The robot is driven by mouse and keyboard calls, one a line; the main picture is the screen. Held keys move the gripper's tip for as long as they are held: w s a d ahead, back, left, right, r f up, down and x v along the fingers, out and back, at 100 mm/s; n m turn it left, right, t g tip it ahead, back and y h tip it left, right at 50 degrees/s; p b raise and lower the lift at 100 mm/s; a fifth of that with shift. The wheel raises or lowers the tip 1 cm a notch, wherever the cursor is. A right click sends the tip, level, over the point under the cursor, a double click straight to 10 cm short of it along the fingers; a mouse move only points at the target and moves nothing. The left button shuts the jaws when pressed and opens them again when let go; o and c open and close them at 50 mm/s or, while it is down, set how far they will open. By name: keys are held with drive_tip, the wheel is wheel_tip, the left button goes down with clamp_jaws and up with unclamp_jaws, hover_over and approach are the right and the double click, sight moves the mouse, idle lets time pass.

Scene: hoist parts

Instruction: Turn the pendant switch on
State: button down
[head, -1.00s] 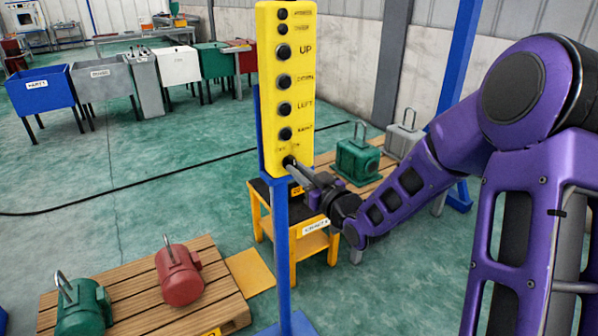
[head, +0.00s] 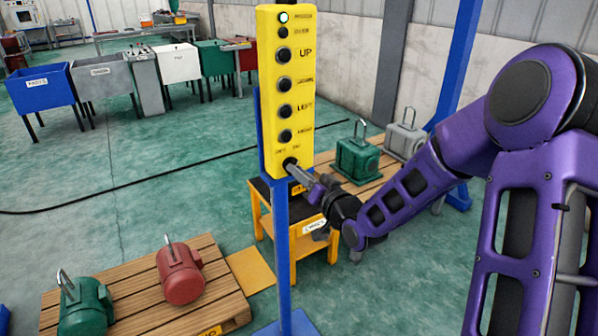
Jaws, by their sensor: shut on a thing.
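The yellow pendant (head: 268,105) stands upright on a blue post, with a column of round black buttons marked UP, LEFT and others. The lamp (head: 283,17) at its top glows white-green. The pendant switch (head: 291,164) is the lowest round control on its face. My gripper (head: 298,170) reaches in from the right and is shut on the switch. The fingertips cover part of the switch, so its exact angle is hard to see.
A pallet (head: 130,300) with a red motor (head: 180,274) and a green motor (head: 84,308) lies at front left. A yellow stand (head: 262,215) is behind the blue post (head: 282,250). Another pallet with green (head: 357,158) and grey (head: 404,140) hoist parts lies behind my arm. Coloured bins stand at back left.

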drive_tip(key=shift+r, duration=0.1)
drive_tip(key=c, duration=0.9)
unclamp_jaws()
drive_tip(key=shift+o, duration=0.2)
